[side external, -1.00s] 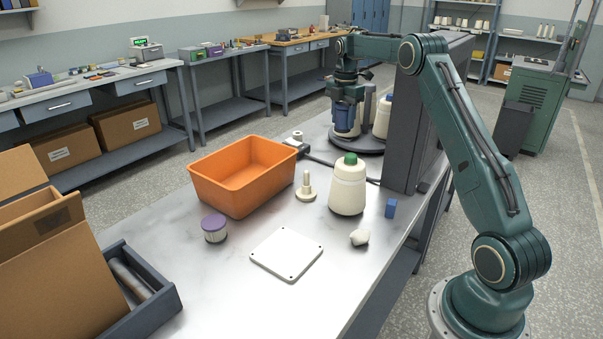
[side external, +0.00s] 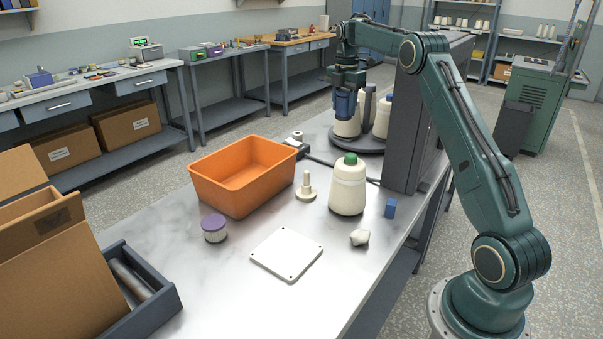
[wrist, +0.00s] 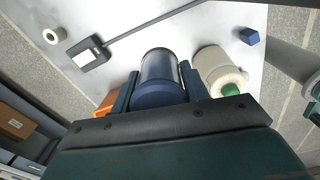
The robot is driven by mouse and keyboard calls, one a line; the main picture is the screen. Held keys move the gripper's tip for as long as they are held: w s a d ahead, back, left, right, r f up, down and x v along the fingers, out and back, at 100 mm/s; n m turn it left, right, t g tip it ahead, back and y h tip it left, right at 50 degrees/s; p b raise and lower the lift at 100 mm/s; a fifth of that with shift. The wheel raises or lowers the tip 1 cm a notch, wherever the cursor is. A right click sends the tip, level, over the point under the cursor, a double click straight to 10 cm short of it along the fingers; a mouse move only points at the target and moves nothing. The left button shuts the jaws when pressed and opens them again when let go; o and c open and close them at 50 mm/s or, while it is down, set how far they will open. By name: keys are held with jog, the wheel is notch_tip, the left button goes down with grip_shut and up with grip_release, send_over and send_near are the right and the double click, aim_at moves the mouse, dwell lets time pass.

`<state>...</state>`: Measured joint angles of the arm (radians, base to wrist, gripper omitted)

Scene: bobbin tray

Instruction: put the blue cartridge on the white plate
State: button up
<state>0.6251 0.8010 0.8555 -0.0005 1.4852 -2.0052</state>
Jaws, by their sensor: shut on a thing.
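My gripper (side external: 346,88) is at the far end of the table, high up in front of the round dark stand, and points down. It is shut on the blue cartridge (side external: 345,104). In the wrist view the blue cartridge (wrist: 158,82) sits between the two fingers of my gripper (wrist: 157,88), its near end blue and its far end greyish. The white plate (side external: 287,255) lies flat and bare near the front of the table, far from my gripper. It does not show in the wrist view.
An orange bin (side external: 243,177), a cream bobbin with a green top (side external: 347,186), a purple-topped jar (side external: 214,229), a cream peg (side external: 306,187), a white lump (side external: 359,237) and a blue block (side external: 390,208) stand around the plate. A tall dark panel (side external: 415,135) rises at right.

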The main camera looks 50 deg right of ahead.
jog(key=shift+a, duration=0.1)
jog(key=w+a+r+n, duration=0.1)
jog(key=w+a+n, duration=0.1)
jog(key=a, duration=0.9)
jog(key=n, duration=0.5)
send_over(287, 251)
jog(key=shift+r, duration=0.25)
jog(key=shift+f, duration=0.1)
notch_tip(287, 251, down, 20)
jog(key=shift+r, duration=0.1)
